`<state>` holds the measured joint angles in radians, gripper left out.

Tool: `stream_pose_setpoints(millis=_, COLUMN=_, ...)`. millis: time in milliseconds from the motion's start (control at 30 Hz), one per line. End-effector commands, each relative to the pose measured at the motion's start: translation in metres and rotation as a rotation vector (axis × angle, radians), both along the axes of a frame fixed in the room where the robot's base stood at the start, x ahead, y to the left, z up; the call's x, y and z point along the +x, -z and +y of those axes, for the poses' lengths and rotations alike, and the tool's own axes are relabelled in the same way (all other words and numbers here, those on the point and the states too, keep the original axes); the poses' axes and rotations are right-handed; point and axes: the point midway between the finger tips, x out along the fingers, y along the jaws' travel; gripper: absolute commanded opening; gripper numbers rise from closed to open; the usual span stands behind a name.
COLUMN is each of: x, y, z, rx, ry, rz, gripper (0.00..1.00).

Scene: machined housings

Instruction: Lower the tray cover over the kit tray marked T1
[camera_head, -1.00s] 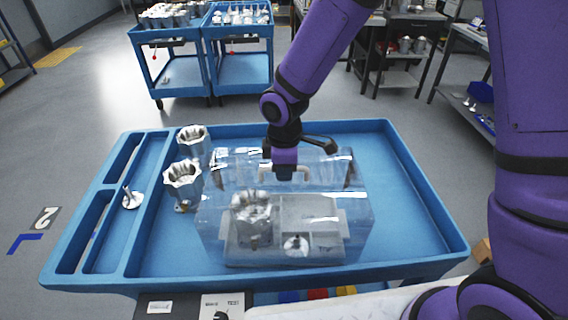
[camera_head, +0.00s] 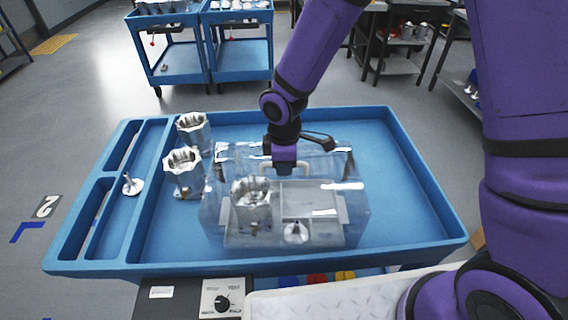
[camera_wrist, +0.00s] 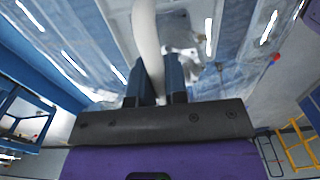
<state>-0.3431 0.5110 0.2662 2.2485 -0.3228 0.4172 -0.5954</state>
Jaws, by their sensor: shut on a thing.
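The tray cover (camera_head: 352,205) is a clear box standing around the grey kit tray (camera_head: 310,203) on the blue cart top. My gripper (camera_head: 283,168) is shut on the cover's pale handle, at the top middle of the cover. In the wrist view my gripper (camera_wrist: 155,85) has its fingers on either side of the handle (camera_wrist: 147,40). Through the clear walls I see a metal housing (camera_head: 251,205) at the left of the tray and a small flanged part (camera_head: 296,232) at the front. I cannot tell whether the cover's lower edge touches the surface. No T1 mark is readable.
Two fluted metal housings (camera_head: 183,170) (camera_head: 193,132) stand just left of the cover. A small flanged part (camera_head: 132,184) lies in the cart's left strip. The blue cart top (camera_head: 410,215) is bare on the right. Two blue carts (camera_head: 240,60) stand behind.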

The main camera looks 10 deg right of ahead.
Motion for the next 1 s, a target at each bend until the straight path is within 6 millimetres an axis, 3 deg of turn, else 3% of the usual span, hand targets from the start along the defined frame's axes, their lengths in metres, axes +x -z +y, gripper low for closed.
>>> stream_pose_setpoints(millis=1000, x=0.0, y=0.011, z=0.0, rx=0.0, ry=-0.001, rz=0.0, gripper=0.0)
